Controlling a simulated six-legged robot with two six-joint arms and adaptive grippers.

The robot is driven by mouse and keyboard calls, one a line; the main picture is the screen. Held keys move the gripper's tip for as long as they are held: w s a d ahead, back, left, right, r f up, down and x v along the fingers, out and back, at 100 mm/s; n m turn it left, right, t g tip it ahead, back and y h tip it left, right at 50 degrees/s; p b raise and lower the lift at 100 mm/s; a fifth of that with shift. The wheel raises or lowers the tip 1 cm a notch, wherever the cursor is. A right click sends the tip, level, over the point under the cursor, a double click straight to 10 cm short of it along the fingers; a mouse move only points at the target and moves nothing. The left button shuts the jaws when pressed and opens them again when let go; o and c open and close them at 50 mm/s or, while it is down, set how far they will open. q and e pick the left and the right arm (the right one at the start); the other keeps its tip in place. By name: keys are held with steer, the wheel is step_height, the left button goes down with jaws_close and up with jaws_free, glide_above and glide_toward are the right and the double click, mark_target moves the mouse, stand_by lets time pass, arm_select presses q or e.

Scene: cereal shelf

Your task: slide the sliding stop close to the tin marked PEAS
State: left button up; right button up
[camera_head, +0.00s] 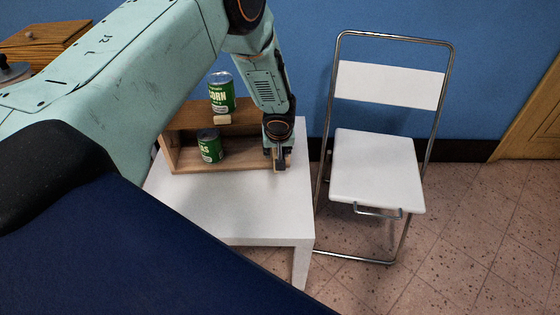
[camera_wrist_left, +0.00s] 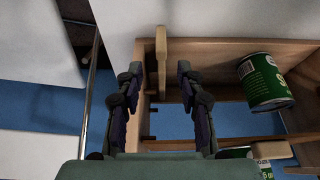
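The green tin marked PEAS (camera_head: 209,147) stands on the lower level of a wooden shelf (camera_head: 182,160). It shows tipped by the camera angle at the right of the left wrist view (camera_wrist_left: 264,80). A pale wooden sliding stop (camera_wrist_left: 162,50) is at the other end of that level, with a wide gap to the tin. My left gripper (camera_head: 278,163) is at the shelf's right end. In the left wrist view its fingers (camera_wrist_left: 159,72) are spread, one on each side of the stop's near end, with gaps visible. My right gripper is not in view.
A green CORN tin (camera_head: 221,95) stands on the upper level, with a small pale block (camera_head: 223,120) in front of it. The shelf stands on a white table (camera_head: 240,210). A white folding chair (camera_head: 376,170) is close on the right.

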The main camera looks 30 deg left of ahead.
mark_target(274, 150)
arm_select(q)
steer(key=b+x, duration=0.1)
steer(key=x, duration=0.5)
steer(key=shift+s+a+f+b, duration=0.1)
steer(key=shift+a+b, duration=0.05)
steer(key=shift+b, duration=0.15)
steer(key=shift+a+f+b, duration=0.1)
steer(key=shift+f+b, duration=0.2)
steer(key=shift+f, duration=0.15)
steer(key=shift+w+f, duration=0.15)
steer(key=shift+w, duration=0.1)
jaws_close()
